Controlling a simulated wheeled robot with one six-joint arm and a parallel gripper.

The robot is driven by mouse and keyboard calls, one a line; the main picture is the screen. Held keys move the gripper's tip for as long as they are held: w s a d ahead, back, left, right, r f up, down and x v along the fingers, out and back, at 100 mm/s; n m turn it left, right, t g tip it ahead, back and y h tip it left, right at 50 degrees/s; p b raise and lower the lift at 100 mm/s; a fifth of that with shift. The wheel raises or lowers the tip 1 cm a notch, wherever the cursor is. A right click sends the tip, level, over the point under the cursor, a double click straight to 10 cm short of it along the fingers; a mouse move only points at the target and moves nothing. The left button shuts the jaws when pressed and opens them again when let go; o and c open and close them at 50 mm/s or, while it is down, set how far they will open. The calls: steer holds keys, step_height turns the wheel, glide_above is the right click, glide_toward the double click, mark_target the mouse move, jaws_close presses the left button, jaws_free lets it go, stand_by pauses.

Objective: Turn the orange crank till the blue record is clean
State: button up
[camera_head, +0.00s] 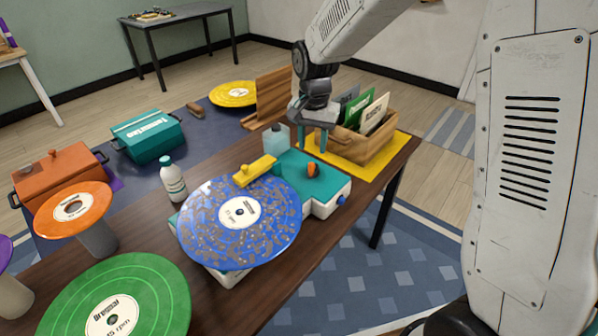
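The blue record (215,232) lies on a white and teal machine (325,207) on the brown table. Greyish-brown patches cover much of its blue surface around the white label. A small orange part, seemingly the crank (312,169), stands on the machine's teal top. A yellow arm (255,170) on the machine reaches to the record's far edge. My gripper (312,147) points down above and behind the crank in the picture. Its two teal fingers look apart, with nothing seen between them. I cannot tell its exact height over the crank.
A wooden crate of record sleeves (365,150) stands on a yellow mat (398,150) right of my gripper. Green (150,285) and orange (90,195) records sit on stands at left.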

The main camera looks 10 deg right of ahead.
mark_target(312, 163)
steer(key=n, duration=0.5)
steer(key=shift+n, duration=0.3)
steer(key=n, duration=0.7)
steer(key=shift+n, duration=0.4)
steer(key=n, duration=0.4)
steer(key=shift+f+n, duration=0.3)
steer(key=shift+f, duration=0.25)
step_height(312, 163, down, 7)
steer(key=shift+r, duration=0.1)
jaws_close()
